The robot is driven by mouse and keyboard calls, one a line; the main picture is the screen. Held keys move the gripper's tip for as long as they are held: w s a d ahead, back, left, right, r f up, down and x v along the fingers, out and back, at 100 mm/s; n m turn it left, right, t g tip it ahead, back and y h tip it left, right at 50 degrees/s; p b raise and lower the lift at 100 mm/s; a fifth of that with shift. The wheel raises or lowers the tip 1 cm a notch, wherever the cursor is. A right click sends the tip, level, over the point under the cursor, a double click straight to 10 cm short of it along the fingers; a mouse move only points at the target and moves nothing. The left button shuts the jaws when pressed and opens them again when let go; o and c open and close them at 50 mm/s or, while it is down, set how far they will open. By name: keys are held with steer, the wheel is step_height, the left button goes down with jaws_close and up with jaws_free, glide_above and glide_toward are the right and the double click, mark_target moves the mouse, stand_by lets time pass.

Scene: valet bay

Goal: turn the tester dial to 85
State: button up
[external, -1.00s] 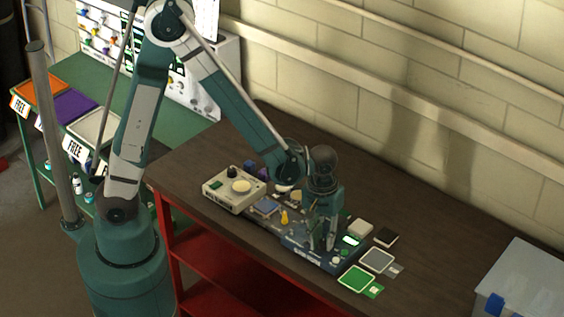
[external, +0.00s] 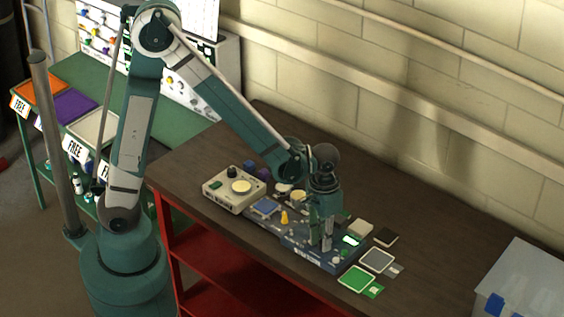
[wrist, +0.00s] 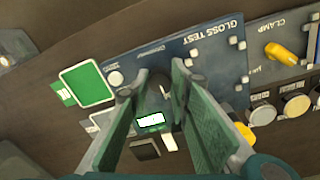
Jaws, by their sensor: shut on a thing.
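The gloss tester is a dark blue panel (external: 298,251) on the brown bench; it also shows in the wrist view (wrist: 213,75), with "GLOSS TEST" lettering. Its small lit display (external: 351,240) is bright in the wrist view (wrist: 150,120), but I cannot read a number. My gripper (external: 325,246) points down over the tester. In the wrist view, my gripper (wrist: 158,84) is shut on the tester dial, which is mostly hidden between the fingers. The dial's pointer and scale cannot be read.
A green card (external: 358,279), a grey card (external: 378,260) and a dark tile (external: 386,237) lie right of the tester. A yellow clamp lever (wrist: 285,54) stands beside it. A cream device (external: 234,190) is farther left. A grey bin (external: 525,285) is at the far right.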

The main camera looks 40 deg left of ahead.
steer(key=o, duration=0.6)
steer(key=shift+r, duration=0.1)
step_height(320, 180, up, 12)
steer(key=shift+a, duration=0.3)
stand_by(0.7)
steer(key=shift+w, duration=0.1)
steer(key=shift+o, duration=1.4)
steer(key=shift+f, duration=0.2)
